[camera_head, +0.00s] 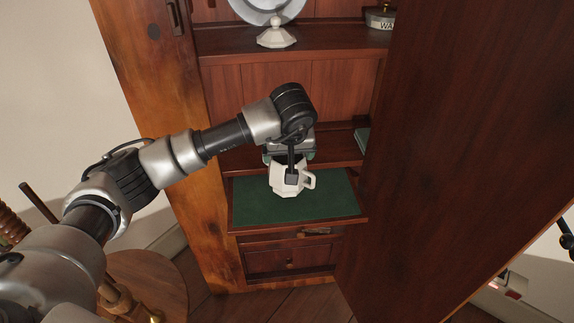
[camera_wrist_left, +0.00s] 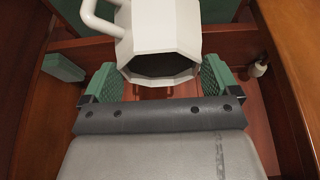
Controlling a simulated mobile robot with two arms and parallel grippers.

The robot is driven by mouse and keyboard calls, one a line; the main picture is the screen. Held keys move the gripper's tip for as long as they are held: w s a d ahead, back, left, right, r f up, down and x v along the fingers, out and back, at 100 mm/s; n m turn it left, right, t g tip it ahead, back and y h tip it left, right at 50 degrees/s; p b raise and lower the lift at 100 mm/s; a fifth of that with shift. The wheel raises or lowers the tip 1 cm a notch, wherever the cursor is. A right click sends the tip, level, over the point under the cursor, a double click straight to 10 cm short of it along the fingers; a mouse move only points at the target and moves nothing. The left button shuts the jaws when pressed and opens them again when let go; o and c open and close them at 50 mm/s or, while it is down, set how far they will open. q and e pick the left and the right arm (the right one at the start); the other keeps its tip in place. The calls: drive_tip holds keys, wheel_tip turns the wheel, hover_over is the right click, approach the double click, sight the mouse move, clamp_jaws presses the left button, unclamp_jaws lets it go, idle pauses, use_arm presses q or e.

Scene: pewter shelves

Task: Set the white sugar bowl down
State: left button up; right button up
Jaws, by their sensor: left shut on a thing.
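The white sugar bowl (camera_head: 281,181) is faceted and has a loop handle on its right side in the head view. My left gripper (camera_head: 291,172) is shut on it, over the green pull-out board (camera_head: 328,204) of the cabinet. In the left wrist view the bowl (camera_wrist_left: 160,38) shows its dark open mouth, between the green pads of my left gripper (camera_wrist_left: 160,82). Its handle points up and left there. I cannot tell whether the bowl's base touches the board. My right gripper is not in view.
A shelf (camera_head: 225,42) above holds a white lid-like piece (camera_head: 277,36), a plate (camera_head: 267,8) and a labelled tin (camera_head: 380,20). A large wooden door (camera_head: 455,140) stands open at the right. The green board is clear around the bowl. A round wooden table (camera_head: 150,280) is at lower left.

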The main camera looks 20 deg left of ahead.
sight(287, 160)
use_arm(q)
wheel_tip(287, 160, down, 4)
drive_tip(key=shift+a+r, duration=0.1)
drive_tip(key=shift+r, duration=0.1)
drive_tip(key=shift+f, duration=0.25)
drive_tip(key=o, duration=1)
drive_tip(key=shift+f, duration=0.15)
drive_tip(key=shift+o, duration=0.9)
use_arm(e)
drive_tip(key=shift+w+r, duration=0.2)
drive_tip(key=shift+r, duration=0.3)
